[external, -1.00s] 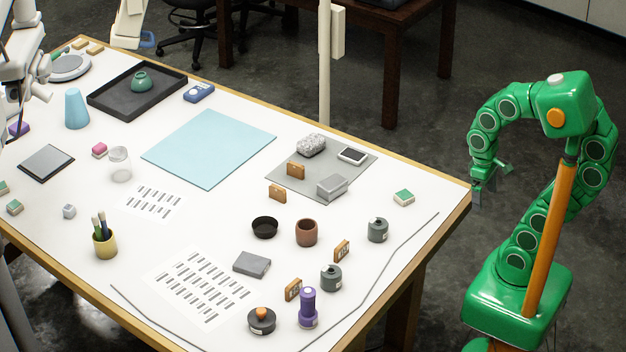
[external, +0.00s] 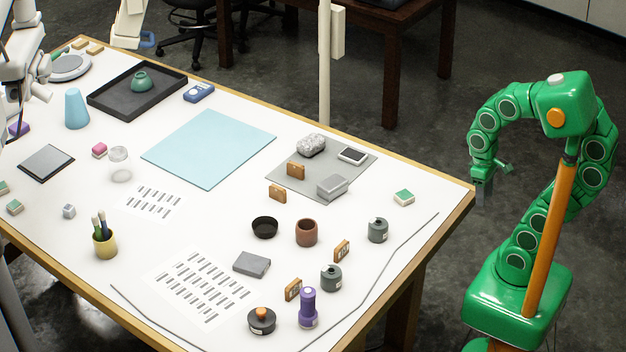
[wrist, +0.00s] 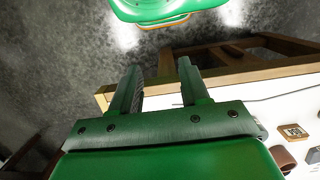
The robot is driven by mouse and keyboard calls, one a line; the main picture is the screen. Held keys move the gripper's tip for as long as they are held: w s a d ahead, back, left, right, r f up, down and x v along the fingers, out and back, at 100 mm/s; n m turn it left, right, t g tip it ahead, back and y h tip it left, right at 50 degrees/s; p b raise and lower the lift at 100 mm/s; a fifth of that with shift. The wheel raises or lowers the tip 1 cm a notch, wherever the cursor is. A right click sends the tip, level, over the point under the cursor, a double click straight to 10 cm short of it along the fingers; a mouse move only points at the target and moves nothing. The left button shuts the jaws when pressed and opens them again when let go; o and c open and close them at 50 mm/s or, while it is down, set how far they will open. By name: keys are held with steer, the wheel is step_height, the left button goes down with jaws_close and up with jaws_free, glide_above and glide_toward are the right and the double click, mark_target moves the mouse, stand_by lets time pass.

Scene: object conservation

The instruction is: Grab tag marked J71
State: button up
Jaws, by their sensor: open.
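Several small brown tags stand on the white table. One tag (external: 342,250) is near the right edge and another tag (external: 293,290) is nearer the front. A third tag (external: 296,170) stands on the grey mat, and a fourth tag (external: 277,193) stands at the mat's edge. Their markings are too small to read, so I cannot tell which is J71. One tag (wrist: 294,131) shows at the right in the wrist view, its dark characters unclear. My gripper (external: 483,192) hangs beyond the table's right corner, apart from all tags. Its two fingers (wrist: 160,72) are open and empty.
A grey canister (external: 377,231), a brown cup (external: 306,233), a black bowl (external: 265,227) and a purple bottle (external: 308,308) stand near the tags. A dark cable (external: 392,265) runs along the table's right side. The blue mat (external: 209,148) is bare.

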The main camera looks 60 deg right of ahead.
steer(key=w+a+r+m+t+y, duration=0.25)
steer(key=w+a+m, duration=0.25)
steer(key=w+a, duration=0.55)
steer(key=w+a+r+m+t+y, duration=0.3)
steer(key=w+a+m, duration=0.4)
steer(key=w, duration=0.6)
steer(key=w+a+r+m+t+y, duration=0.25)
steer(key=w+a+m+t, duration=0.2)
steer(key=w+a, duration=0.7)
steer(key=m+t+h, duration=0.4)
steer(key=m, duration=1)
glide_above(281, 189)
steer(key=s+a, duration=0.4)
steer(key=s, duration=0.3)
step_height(281, 189, down, 8)
steer(key=d+f+m+h, duration=0.1)
steer(key=f, duration=0.1)
steer(key=w+d+f+m+h, duration=0.1)
steer(key=f+m, duration=0.1)
steer(key=d+f+m+h, duration=0.1)
steer(key=d+f+m, duration=0.1)
steer(key=shift+w+f+h, duration=0.15)
steer(key=shift+w+h, duration=0.1)
steer(key=shift+h, duration=0.15)
steer(key=shift+w+d+f+m, duration=0.15)
steer(key=shift+w+f+m, duration=0.1)
steer(key=shift+w, duration=0.05)
steer(key=shift+x, duration=3.6)
steer(key=shift+c, duration=0.3)
